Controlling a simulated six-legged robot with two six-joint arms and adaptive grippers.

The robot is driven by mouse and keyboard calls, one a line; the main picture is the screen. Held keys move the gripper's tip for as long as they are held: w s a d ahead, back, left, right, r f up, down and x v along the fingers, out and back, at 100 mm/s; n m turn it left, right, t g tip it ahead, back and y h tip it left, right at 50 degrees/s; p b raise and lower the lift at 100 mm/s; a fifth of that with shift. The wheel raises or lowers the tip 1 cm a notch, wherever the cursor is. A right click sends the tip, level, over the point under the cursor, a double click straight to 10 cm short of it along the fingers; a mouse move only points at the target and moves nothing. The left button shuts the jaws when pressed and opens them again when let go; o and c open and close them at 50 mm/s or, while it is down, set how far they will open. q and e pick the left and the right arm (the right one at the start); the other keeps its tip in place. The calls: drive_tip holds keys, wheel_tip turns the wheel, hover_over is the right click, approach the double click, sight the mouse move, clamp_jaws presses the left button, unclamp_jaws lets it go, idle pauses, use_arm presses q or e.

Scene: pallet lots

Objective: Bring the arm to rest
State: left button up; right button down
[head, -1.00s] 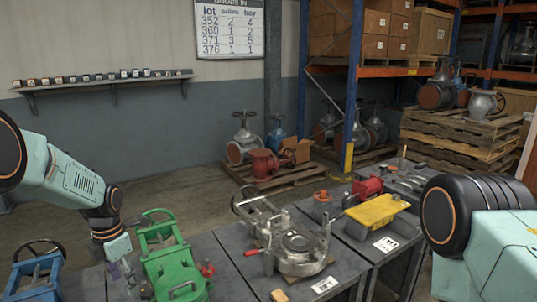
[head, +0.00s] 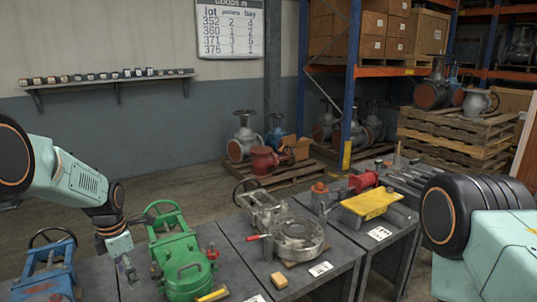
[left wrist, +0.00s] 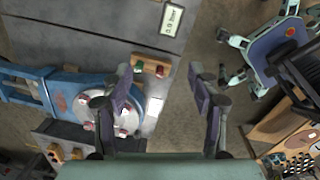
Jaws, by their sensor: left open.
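My left arm (head: 75,180) comes in from the left in the head view, bent down over the near left of the benches. Its gripper (head: 130,270) hangs beside the green valve (head: 185,265), on its left; I cannot tell whether they touch. In the left wrist view the gripper (left wrist: 165,90) is open, with nothing between its two dark fingers. A blue valve with a pale round flange (left wrist: 125,110) lies below and left of the fingers there. My right arm (head: 490,240) shows at the right edge of the head view; its gripper is out of view.
Benches carry a blue valve (head: 48,275), a grey valve body (head: 295,240), a yellow plate (head: 370,205) and a wooden block (head: 279,280). Behind are open floor, a pallet with valves (head: 300,170), stacked pallets (head: 455,140) and a rack post (head: 350,80).

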use_arm(q)
drive_tip(key=s+d+f+m+t+b, duration=0.15)
drive_tip(key=s+d+f+m, duration=0.25)
drive_tip(key=s+f+m, duration=0.45)
drive_tip(key=s+d+f+m+t, duration=0.2)
drive_tip(key=s+d+f+m, duration=0.3)
drive_tip(key=m, duration=0.6)
drive_tip(key=s+d+f+m+g+b, duration=0.1)
drive_tip(key=s+f+m, duration=0.1)
drive_tip(key=s, duration=0.7)
drive_tip(key=s+d+f+m+g+b, duration=0.1)
drive_tip(key=s+f+m+g, duration=0.1)
drive_tip(key=s, duration=0.7)
drive_tip(key=s+d+f+m+g+b, duration=0.1)
drive_tip(key=s+f+m, duration=0.1)
drive_tip(key=s, duration=0.7)
drive_tip(key=shift+s+d+f+m, duration=0.25)
drive_tip(key=shift+d+f+m, duration=0.05)
drive_tip(key=shift+m, duration=0.45)
use_arm(e)
drive_tip(key=f, duration=0.4)
drive_tip(key=shift+w+f, duration=0.3)
drive_tip(key=shift+f, duration=0.05)
use_arm(q)
drive_tip(key=shift+w, duration=0.1)
